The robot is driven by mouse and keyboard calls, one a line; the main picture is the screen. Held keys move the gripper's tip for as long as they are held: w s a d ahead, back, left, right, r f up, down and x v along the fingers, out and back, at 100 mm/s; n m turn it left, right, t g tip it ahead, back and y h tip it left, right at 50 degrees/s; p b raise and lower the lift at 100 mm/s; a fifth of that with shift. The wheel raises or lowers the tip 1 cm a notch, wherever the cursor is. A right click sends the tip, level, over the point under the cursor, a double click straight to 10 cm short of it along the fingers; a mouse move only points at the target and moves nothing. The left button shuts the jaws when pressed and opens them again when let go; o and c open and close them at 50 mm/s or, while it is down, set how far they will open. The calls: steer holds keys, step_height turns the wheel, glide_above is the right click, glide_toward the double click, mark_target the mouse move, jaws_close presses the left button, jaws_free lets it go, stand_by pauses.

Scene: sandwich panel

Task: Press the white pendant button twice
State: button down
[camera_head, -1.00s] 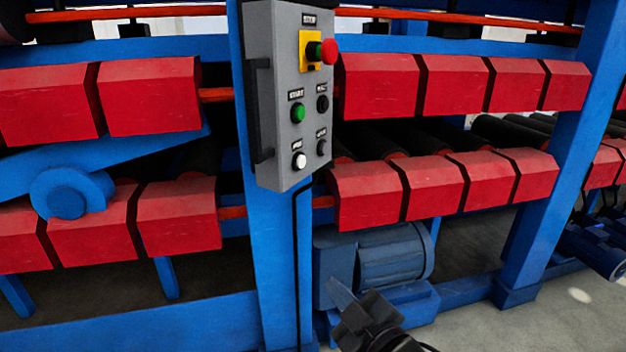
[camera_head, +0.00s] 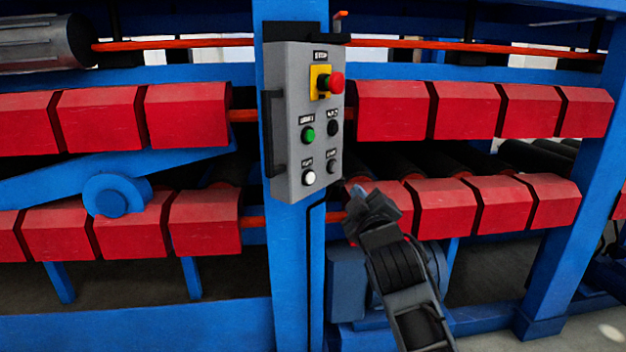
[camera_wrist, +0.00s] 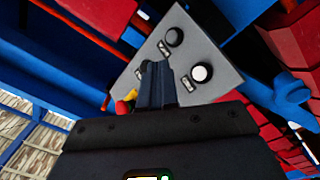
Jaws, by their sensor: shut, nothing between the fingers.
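The grey pendant box (camera_head: 293,130) hangs on a blue post. Its white button (camera_head: 309,177) is at the lower left of the face, and also shows in the wrist view (camera_wrist: 202,72), right of my fingers. A black button (camera_head: 331,166) is beside it, a green button (camera_head: 307,134) above it, and a red stop knob (camera_head: 336,82) on a yellow plate near the top. My gripper (camera_head: 357,190) is shut and empty, right of the box's lower end and apart from the white button. In the wrist view my fingers (camera_wrist: 157,82) cover part of the panel face.
Red blocks (camera_head: 397,110) in rows run along the machine on both sides of the post. A blue motor (camera_head: 347,285) sits low behind my arm. A dark handle (camera_head: 272,133) stands on the box's left side. Open floor shows at the lower right.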

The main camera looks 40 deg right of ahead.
mark_target(310, 178)
steer(key=w+a+b, duration=0.1)
steer(key=w+b, duration=0.3)
steer(key=w, duration=0.4)
steer(key=shift+w+a, duration=0.3)
steer(key=shift+a, duration=0.05)
steer(key=shift+w, duration=0.1)
stand_by(2.0)
steer(key=shift+w+a, duration=0.1)
steer(key=shift+w, duration=0.25)
steer(key=shift+w+a+b, duration=0.1)
steer(key=shift+w+b, duration=0.2)
steer(key=shift+w, duration=0.15)
stand_by(0.8)
steer(key=shift+s, duration=0.1)
steer(key=shift+s+d+p, duration=0.2)
steer(key=shift+s+p, duration=0.3)
steer(key=shift+s, duration=0.3)
